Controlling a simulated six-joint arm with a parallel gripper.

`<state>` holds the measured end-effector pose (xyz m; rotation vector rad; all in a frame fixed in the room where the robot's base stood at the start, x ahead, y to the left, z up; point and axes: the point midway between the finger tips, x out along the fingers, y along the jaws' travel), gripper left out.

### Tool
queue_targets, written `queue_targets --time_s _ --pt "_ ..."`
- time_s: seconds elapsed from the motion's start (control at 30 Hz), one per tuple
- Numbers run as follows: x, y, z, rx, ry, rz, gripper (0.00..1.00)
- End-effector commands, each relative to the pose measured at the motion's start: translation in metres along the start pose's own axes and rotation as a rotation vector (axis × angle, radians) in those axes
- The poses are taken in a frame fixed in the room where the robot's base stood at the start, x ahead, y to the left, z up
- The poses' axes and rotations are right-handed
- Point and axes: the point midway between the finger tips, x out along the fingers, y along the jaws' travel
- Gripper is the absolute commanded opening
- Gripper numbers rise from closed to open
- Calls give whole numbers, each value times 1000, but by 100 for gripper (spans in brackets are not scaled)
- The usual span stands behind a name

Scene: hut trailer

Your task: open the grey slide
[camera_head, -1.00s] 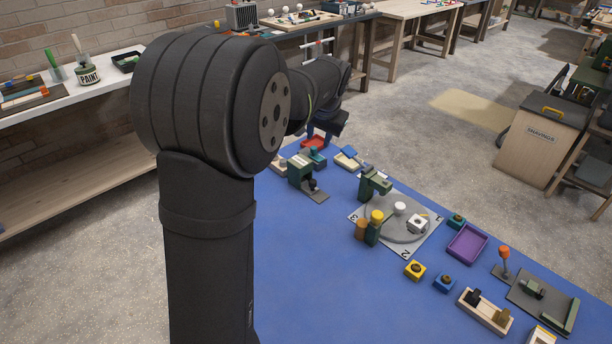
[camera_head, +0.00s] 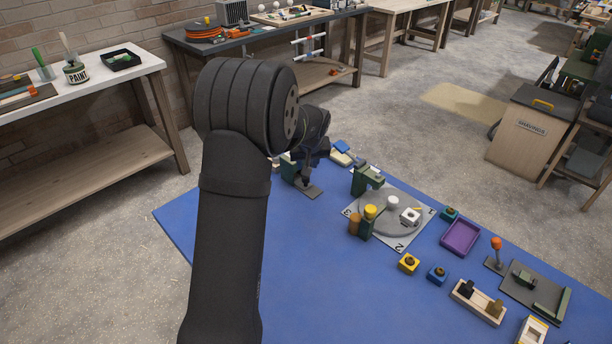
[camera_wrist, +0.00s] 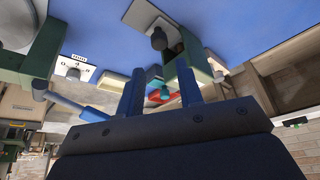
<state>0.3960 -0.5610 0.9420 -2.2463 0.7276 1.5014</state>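A grey flat plate (camera_head: 311,190), which looks like the grey slide, sticks out from a dark green block (camera_head: 288,167) at the back of the blue mat. In the wrist view the grey plate (camera_wrist: 143,16) carries a dark knob (camera_wrist: 159,40) and runs toward a green block (camera_wrist: 192,62). My gripper (camera_head: 304,172) is at this fixture and hides part of it in the head view. In the wrist view my gripper's two blue fingers (camera_wrist: 160,70) are apart with nothing held. The knob lies beyond the fingertips; contact is not visible.
A green post fixture (camera_head: 366,180) and a round grey turntable (camera_head: 385,218) stand to the right. A purple tray (camera_head: 461,238) and several small blocks lie further right. A white bench (camera_head: 130,78) is at the left. The mat's front left (camera_head: 310,290) is clear.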

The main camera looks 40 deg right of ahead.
Motion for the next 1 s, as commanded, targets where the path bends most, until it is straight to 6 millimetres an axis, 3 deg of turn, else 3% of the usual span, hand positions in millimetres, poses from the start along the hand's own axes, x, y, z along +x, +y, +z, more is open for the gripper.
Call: queue_targets --time_s 0.2,0.4,0.6,0.9,1.0 --pt "45 0 0 1 -2 -1 33" --pt "73 0 0 2 -1 0 33" --pt "85 0 0 1 0 0 33" --pt "87 0 0 1 1 0 33" --pt "86 0 0 1 1 0 14"
